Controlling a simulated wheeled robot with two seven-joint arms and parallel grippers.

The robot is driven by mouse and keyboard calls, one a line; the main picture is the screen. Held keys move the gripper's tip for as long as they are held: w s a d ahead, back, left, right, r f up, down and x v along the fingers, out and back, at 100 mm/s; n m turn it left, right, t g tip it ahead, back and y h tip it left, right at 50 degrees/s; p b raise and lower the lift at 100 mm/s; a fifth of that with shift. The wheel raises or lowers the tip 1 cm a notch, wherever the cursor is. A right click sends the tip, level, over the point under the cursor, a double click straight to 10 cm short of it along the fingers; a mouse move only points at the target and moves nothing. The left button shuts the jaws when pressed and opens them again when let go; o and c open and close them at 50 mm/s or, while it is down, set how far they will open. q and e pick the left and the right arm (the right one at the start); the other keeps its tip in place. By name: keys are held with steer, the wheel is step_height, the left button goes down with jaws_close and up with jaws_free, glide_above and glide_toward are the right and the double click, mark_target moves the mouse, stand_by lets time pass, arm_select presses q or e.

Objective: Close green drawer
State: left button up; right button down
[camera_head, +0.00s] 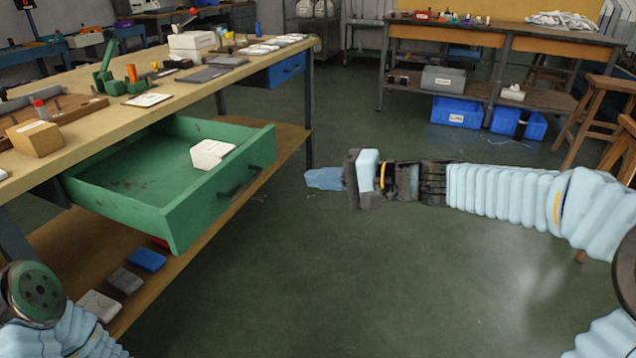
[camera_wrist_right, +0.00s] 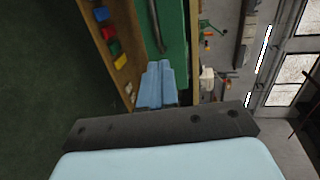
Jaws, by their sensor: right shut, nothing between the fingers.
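The green drawer (camera_head: 220,200) hangs pulled out from under the wooden workbench (camera_head: 130,100). Its front panel has a dark handle (camera_head: 240,178), and a white object (camera_head: 210,153) lies inside. My right gripper (camera_head: 322,179) is to the right of the drawer front, apart from it, with its light-blue fingers together and empty, pointing left. In the right wrist view the blue fingers (camera_wrist_right: 157,84) lie side by side, with the green drawer front (camera_wrist_right: 174,35) beyond them. At the lower left my left arm shows, but its gripper is not in view.
A lower shelf (camera_head: 75,265) under the drawer holds blue and grey blocks (camera_head: 147,260). Tools and boxes cover the bench top. Another bench (camera_head: 500,38) with blue bins (camera_head: 457,112) below stands at the back right. The green floor (camera_head: 370,270) between is clear.

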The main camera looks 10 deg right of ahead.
mark_target(256, 177)
steer(key=x, duration=1.1)
arm_select(q)
steer(key=shift+r, duration=0.2)
arm_select(e)
steer(key=shift+f, duration=0.1)
